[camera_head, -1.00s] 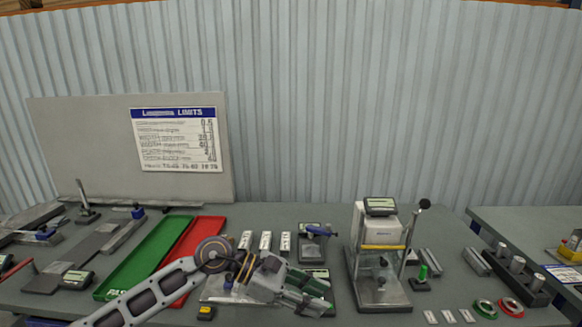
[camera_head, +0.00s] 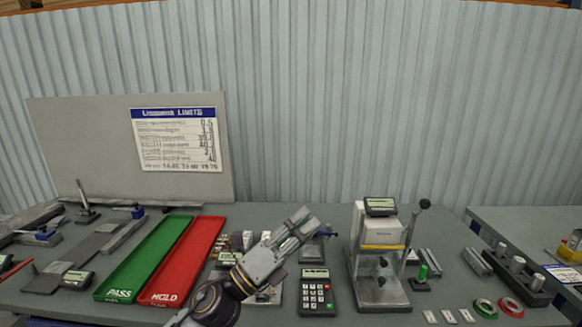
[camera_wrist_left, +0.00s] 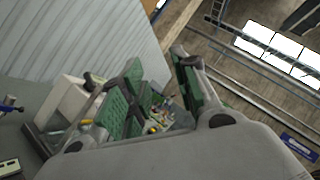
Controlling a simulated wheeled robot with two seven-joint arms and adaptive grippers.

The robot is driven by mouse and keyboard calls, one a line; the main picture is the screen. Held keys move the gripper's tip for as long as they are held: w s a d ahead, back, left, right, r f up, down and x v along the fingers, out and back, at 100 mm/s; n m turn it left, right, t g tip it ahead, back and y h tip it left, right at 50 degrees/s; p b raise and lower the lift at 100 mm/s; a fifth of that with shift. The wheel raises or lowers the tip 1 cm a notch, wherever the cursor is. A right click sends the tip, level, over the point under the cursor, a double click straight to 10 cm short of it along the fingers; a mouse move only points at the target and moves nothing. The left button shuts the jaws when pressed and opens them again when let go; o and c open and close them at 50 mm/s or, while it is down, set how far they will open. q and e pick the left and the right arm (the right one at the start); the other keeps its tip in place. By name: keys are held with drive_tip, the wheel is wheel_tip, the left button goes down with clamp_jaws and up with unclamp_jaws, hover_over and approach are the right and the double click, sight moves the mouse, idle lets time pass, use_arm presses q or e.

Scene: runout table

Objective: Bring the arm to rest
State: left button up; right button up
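My left arm comes up from the bottom of the head view, and its gripper (camera_head: 305,222) is raised over the middle of the table (camera_head: 340,215), pointing up and to the right. In the left wrist view the gripper (camera_wrist_left: 158,68) has its two green-padded fingers apart, with nothing between them. In the head view the arm hides part of the small items behind it. My right gripper is in neither view.
A green PASS tray (camera_head: 150,255) and a red HOLD tray (camera_head: 185,262) lie left of the arm. A calculator (camera_head: 317,291) and a press-like gauge stand (camera_head: 381,250) are to the right. A limits board (camera_head: 75,145) stands behind.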

use_arm(q)
drive_tip(key=w+a+f+n+t+y, duration=0.3)
drive_tip(key=a+f+n+y, duration=1.65)
drive_tip(key=n, duration=0.65)
drive_tip(key=s+a+f+n+g, duration=0.35)
drive_tip(key=s+f+g, duration=0.25)
drive_tip(key=s+f, duration=0.45)
drive_tip(key=s+a+f+n+g, duration=0.2)
drive_tip(key=s+f+n+g, duration=0.35)
drive_tip(key=s+f, duration=0.45)
drive_tip(key=s+f+m+g, duration=0.1)
drive_tip(key=s+f, duration=0.1)
drive_tip(key=f, duration=1.4)
drive_tip(key=s+f+g, duration=0.1)
drive_tip(key=s+f, duration=0.1)
drive_tip(key=f, duration=1.4)
drive_tip(key=s+a+f, duration=0.2)
drive_tip(key=s+f, duration=0.8)
drive_tip(key=s, duration=0.1)
drive_tip(key=s+a+f+g, duration=0.1)
drive_tip(key=s+f, duration=0.9)
drive_tip(key=s, duration=0.1)
drive_tip(key=shift+s+a+f, duration=0.15)
drive_tip(key=shift+s+a, duration=0.1)
drive_tip(key=shift+a, duration=0.15)
